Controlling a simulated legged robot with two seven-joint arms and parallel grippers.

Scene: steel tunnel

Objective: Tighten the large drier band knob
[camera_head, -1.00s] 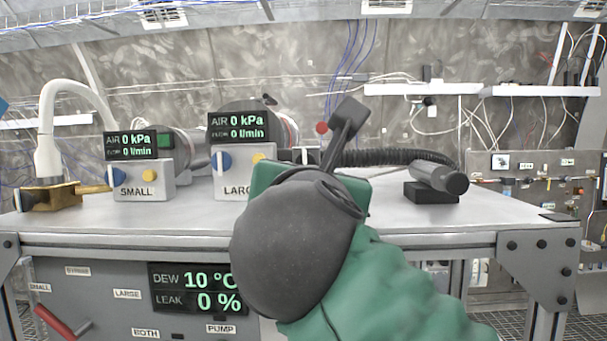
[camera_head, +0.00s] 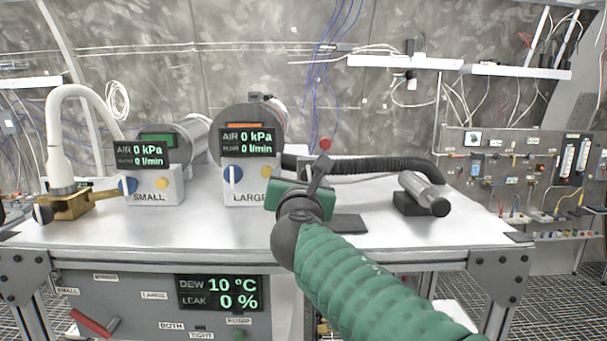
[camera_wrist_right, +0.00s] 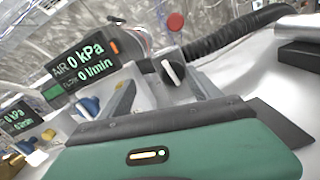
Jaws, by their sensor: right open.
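The large drier (camera_head: 246,170) stands on the bench, its display reading 0 kPa and 0 l/min. Its panel carries a blue and white knob (camera_head: 232,174) and a yellow button (camera_head: 267,171). My right gripper (camera_head: 322,168) is to the right of this panel, open and empty. In the wrist view, a black knob with a white stripe (camera_wrist_right: 172,73) shows beyond and between the fingers of the right gripper (camera_wrist_right: 165,92), apart from them. I cannot tell whether this is the band knob. In the head view my gripper appears to hide that spot. My left gripper is not in view.
The small drier (camera_head: 153,183) stands to the left, beside a white curved pipe (camera_head: 58,150) on a brass fitting. A black ribbed hose (camera_head: 380,165) runs behind my gripper. A grey cylinder on a black block (camera_head: 422,192) lies at right. The bench's front middle (camera_head: 190,225) is clear.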

